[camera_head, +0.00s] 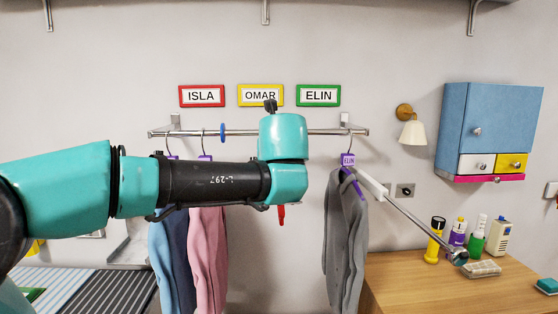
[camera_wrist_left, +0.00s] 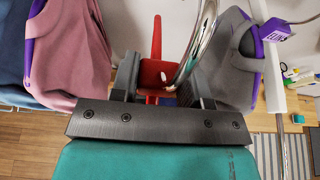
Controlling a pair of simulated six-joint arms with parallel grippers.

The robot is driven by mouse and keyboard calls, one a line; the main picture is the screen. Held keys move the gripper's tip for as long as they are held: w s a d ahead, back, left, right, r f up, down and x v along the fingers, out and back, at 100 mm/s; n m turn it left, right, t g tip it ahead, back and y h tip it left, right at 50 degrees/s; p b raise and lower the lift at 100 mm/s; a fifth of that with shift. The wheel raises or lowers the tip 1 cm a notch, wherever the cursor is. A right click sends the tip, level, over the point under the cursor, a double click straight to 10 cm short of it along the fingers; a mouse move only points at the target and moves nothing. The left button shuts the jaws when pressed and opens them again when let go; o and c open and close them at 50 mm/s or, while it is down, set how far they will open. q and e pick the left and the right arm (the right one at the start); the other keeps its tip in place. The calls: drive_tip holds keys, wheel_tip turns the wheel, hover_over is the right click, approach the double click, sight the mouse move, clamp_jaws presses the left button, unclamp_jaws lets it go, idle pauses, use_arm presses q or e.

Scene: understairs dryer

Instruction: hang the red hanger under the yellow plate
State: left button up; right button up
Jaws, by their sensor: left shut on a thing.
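The yellow plate (camera_head: 260,95), lettered OMAR, is on the wall above the chrome rail (camera_head: 240,132), between a red plate (camera_head: 201,96) and a green plate (camera_head: 318,95). My left gripper (camera_wrist_left: 161,76) is shut on the red hanger (camera_wrist_left: 155,72) in the left wrist view. A curved chrome piece (camera_wrist_left: 203,38), seemingly its hook, rises close to the camera. In the head view my left wrist hides the gripper and part of the rail below the yellow plate; only a red tip of the hanger (camera_head: 281,215) shows beneath. My right gripper is not in view.
Blue (camera_head: 172,255) and pink (camera_head: 207,255) garments hang left; a grey garment (camera_head: 345,240) with a purple ELIN tag hangs right. A blue ring (camera_head: 222,129) sits on the rail. A slanted chrome rod (camera_head: 415,218) projects right, over a wooden counter (camera_head: 420,290) with bottles.

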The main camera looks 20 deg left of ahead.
use_arm(q)
drive_tip(key=w+a, duration=0.2)
drive_tip(key=w, duration=0.2)
drive_tip(key=w+a, duration=0.2)
drive_tip(key=w, duration=0.2)
drive_tip(key=w+a, duration=0.2)
drive_tip(key=w, duration=0.3)
drive_tip(key=shift+a, duration=0.25)
drive_tip(key=shift+f, duration=1.45)
drive_tip(key=o, duration=1.3)
drive_tip(key=shift+c, duration=0.2)
drive_tip(key=v, duration=1.7)
drive_tip(key=shift+s+d, duration=0.1)
drive_tip(key=shift+s, duration=0.1)
